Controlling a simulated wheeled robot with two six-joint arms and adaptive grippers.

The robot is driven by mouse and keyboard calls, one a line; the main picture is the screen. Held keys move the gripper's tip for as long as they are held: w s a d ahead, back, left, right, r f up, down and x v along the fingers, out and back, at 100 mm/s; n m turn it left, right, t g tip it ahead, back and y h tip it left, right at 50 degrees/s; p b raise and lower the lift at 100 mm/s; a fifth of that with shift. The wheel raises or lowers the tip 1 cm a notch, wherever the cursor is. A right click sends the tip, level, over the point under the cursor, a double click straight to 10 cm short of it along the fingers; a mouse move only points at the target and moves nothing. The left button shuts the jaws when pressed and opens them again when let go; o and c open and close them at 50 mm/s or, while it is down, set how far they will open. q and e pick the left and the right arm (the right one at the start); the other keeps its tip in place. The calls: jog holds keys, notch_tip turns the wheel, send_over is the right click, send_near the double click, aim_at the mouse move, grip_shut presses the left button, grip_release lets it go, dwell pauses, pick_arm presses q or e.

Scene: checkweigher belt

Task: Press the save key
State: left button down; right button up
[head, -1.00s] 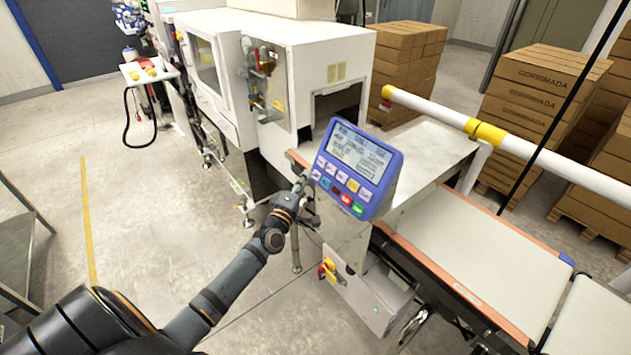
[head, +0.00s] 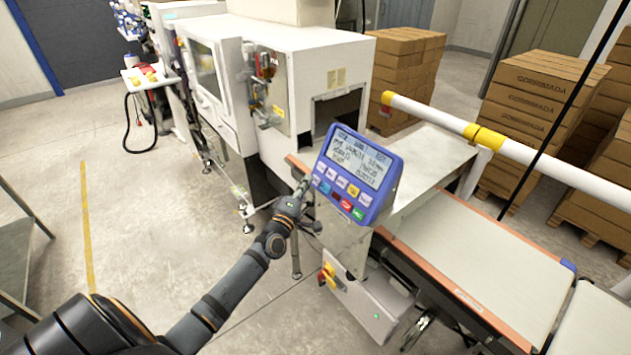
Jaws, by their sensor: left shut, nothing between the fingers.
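The blue control panel (head: 384,206) stands tilted on the checkweigher, with a grey display (head: 356,158) above two rows of keys. The upper row holds pale keys and a yellow key (head: 354,190). The lower row includes a cyan key (head: 325,187), a red key (head: 346,205) and a green key (head: 358,214). The key labels are too small to read, so I cannot tell which is save. My left gripper (head: 304,183) is shut and empty, its tip at the panel's lower left edge. I cannot tell whether it touches. My right gripper is out of view.
The white machine (head: 320,75) stands behind the panel. The belt (head: 480,255) runs to the lower right, with a white and yellow rail (head: 430,112) above it. Stacked cartons (head: 530,95) stand at the back right. Open floor lies at the left.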

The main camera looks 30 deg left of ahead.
pick_arm(q)
jog(key=shift+w+f, duration=0.1)
jog(key=shift+f, duration=0.05)
dwell(0.4)
jog(key=shift+w+d, duration=0.15)
jog(key=shift+w, duration=0.15)
jog(key=shift+w+d+f+b, duration=0.1)
jog(key=shift+w+f+b, duration=0.2)
jog(key=shift+b, duration=0.25)
dwell(0.4)
jog(key=shift+r, duration=0.1)
jog(key=shift+s+a+r+p, duration=0.25)
jog(key=shift+s+r+p, duration=0.1)
jog(key=shift+s+p, duration=0.35)
